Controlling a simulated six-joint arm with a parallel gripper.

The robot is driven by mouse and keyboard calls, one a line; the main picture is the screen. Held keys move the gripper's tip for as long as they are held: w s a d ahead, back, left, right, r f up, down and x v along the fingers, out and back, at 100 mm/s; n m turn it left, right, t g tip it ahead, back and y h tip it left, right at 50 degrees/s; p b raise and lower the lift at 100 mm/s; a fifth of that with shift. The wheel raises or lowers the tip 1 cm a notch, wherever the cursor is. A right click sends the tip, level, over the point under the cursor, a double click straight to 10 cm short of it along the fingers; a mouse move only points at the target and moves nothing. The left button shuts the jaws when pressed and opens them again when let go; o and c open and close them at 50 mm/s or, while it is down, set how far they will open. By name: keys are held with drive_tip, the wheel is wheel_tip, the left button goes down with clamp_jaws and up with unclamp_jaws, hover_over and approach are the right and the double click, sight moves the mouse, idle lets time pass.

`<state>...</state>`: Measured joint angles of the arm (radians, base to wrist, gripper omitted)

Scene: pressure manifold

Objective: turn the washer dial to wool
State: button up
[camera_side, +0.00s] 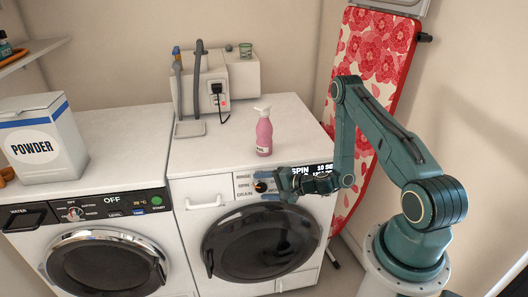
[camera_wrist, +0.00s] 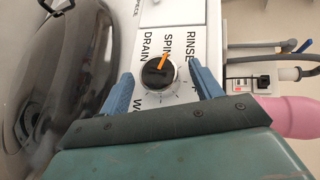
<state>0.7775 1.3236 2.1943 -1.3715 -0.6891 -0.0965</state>
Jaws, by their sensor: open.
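The dial (camera_wrist: 158,73) is a dark round knob with an orange pointer on the right washer's white panel. In the wrist view its pointer aims at the SPIN label (camera_wrist: 168,42), with RINSE and DRAIN on either side. A label starting "WO" (camera_wrist: 137,106) is partly hidden by my gripper. My gripper (camera_wrist: 158,69) is open, its blue fingers on either side of the dial with gaps visible. In the side view my gripper (camera_side: 268,186) is at the panel, partly covering the dial (camera_side: 260,187). The washer display (camera_side: 310,169) reads SPIN, partly blocked by my arm.
A pink pump bottle (camera_side: 264,136) stands on the right washer (camera_side: 200,160). The left machine (camera_side: 110,130) has its own knob and a powder box (camera_side: 42,140) on top. A grey boxy unit with hoses (camera_side: 225,75) stands behind. A red floral ironing board (camera_side: 365,60) leans behind my arm.

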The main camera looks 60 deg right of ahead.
drive_tip(key=shift+s, duration=0.1)
drive_tip(key=v, duration=0.7)
drive_tip(key=shift+s, duration=0.15)
drive_tip(key=shift+r, duration=0.1)
idle(0.4)
